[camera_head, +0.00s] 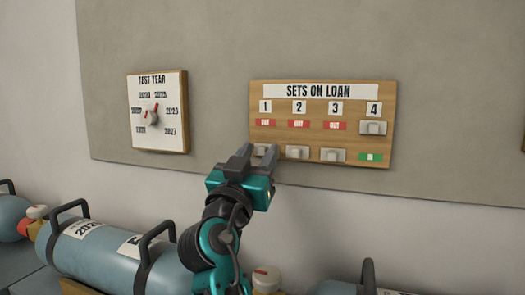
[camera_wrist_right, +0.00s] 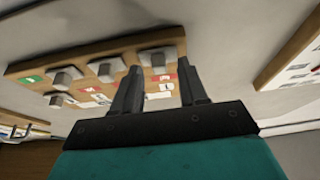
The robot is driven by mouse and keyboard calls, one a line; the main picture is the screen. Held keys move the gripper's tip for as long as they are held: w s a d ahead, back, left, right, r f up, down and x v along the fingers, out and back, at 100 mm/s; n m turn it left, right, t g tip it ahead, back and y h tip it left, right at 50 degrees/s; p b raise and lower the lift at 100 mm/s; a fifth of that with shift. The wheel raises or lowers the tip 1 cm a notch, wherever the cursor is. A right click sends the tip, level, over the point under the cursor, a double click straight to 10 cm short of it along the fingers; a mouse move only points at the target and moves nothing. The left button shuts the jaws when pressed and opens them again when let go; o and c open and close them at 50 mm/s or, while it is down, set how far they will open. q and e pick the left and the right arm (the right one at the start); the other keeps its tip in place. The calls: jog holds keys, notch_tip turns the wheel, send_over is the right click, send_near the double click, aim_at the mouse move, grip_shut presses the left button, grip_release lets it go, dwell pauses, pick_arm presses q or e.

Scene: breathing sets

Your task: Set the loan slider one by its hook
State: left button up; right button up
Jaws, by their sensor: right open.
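The "SETS ON LOAN" board (camera_head: 322,90) hangs on the grey wall panel. Slider one (camera_head: 261,151) is at the low end below number 1, with a red label showing above it. My right gripper (camera_head: 258,153) is open, its fingertips at slider one and partly hiding it. In the right wrist view, the board is upside down and slider one (camera_wrist_right: 158,59) shows between and just beyond the fingertips (camera_wrist_right: 160,67). I cannot tell whether they touch it. My left gripper is out of view.
Slider two (camera_head: 297,152) and slider three (camera_head: 333,155) are also low, with red labels. Slider four (camera_head: 373,128) is high, with a green label below. A "TEST YEAR" dial (camera_head: 150,115) hangs left. Blue cylinders (camera_head: 110,255) with black handles lie below.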

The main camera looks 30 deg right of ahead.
jog(key=shift+w, duration=0.1)
dwell(0.3)
grip_shut()
dwell(0.5)
